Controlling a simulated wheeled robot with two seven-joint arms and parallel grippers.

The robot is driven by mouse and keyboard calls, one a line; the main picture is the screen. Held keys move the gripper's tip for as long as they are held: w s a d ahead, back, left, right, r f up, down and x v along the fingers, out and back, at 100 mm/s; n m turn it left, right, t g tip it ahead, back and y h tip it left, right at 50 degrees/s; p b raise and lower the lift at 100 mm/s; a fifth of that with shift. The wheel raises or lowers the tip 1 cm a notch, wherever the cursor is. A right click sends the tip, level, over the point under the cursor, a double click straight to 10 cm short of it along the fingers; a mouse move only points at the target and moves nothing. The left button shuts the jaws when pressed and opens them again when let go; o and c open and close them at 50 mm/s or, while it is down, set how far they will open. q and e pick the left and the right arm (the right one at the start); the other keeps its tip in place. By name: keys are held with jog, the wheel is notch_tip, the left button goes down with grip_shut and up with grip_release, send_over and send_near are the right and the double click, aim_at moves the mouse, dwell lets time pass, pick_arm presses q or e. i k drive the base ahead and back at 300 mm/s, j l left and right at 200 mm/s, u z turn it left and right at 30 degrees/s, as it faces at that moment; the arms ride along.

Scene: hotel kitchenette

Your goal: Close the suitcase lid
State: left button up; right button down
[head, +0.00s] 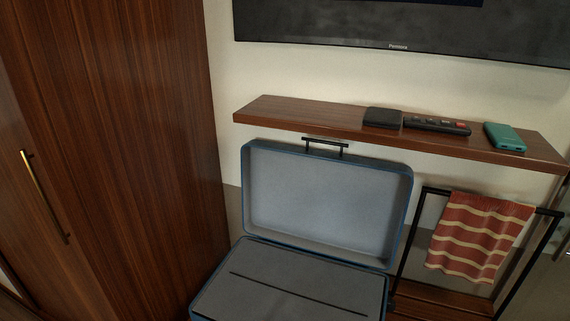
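A blue suitcase (205,297) with a grey lining stands open at the lower middle of the head view. Its lid (325,206) is raised nearly upright at the back, below the wooden shelf. A black handle (326,145) sits on the lid's top edge. The base shows a flat grey inside with a thin dark line across it, and its front is cut off by the bottom of the picture. Neither of my grippers shows in this view.
A wooden shelf (290,115) runs above the lid, bearing a dark box (382,118), a black remote (437,126) and a teal device (505,137). A wooden wardrobe (130,150) stands close at left. A black rack (408,250) with a striped towel (478,238) stands at right.

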aim_at(341, 205)
jog(key=j+z, duration=0.2)
jog(key=z, duration=0.25)
jog(key=i+j+z, duration=0.1)
jog(key=j+z, duration=0.15)
jog(key=z, duration=0.25)
jog(key=j+z, duration=0.15)
jog(key=j, duration=0.45)
jog(key=k+j+z, duration=0.1)
jog(key=j, duration=0.5)
jog(key=k+j+z, duration=0.15)
jog(key=j, duration=0.45)
jog(key=i, duration=0.05)
